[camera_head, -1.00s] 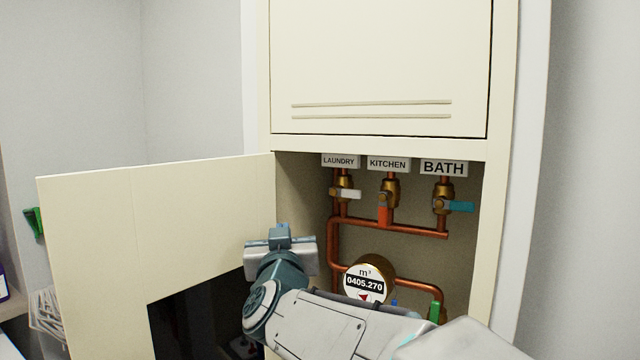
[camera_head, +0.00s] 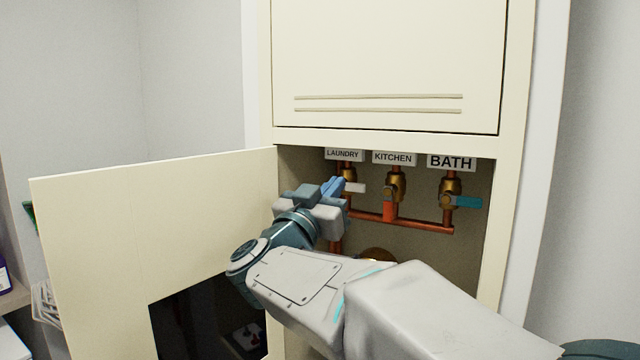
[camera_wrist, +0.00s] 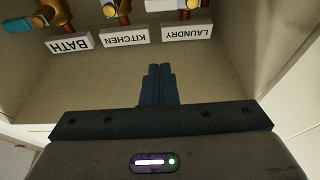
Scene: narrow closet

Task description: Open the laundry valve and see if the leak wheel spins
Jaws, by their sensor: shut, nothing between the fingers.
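The laundry valve's white handle (camera_head: 355,188) sticks out sideways to the right under the LAUNDRY label (camera_head: 344,155). My gripper (camera_head: 333,186) is shut and empty, with its fingertips just left of that handle in the head view. I cannot tell whether they touch it there. In the wrist view, my closed fingers (camera_wrist: 158,72) point towards the labels, which appear upside down, and the white handle (camera_wrist: 162,5) is at the top edge, apart from the fingertips. The meter (camera_head: 378,254) shows only its top rim; its face and leak wheel are hidden behind my arm.
The kitchen valve's orange-red handle (camera_head: 390,209) hangs down and the bath valve's teal handle (camera_head: 467,201) sticks out to the right. A copper pipe (camera_head: 425,224) runs below them. The open cabinet door (camera_head: 150,220) stands left of my arm; the cabinet's right wall is close to the bath valve.

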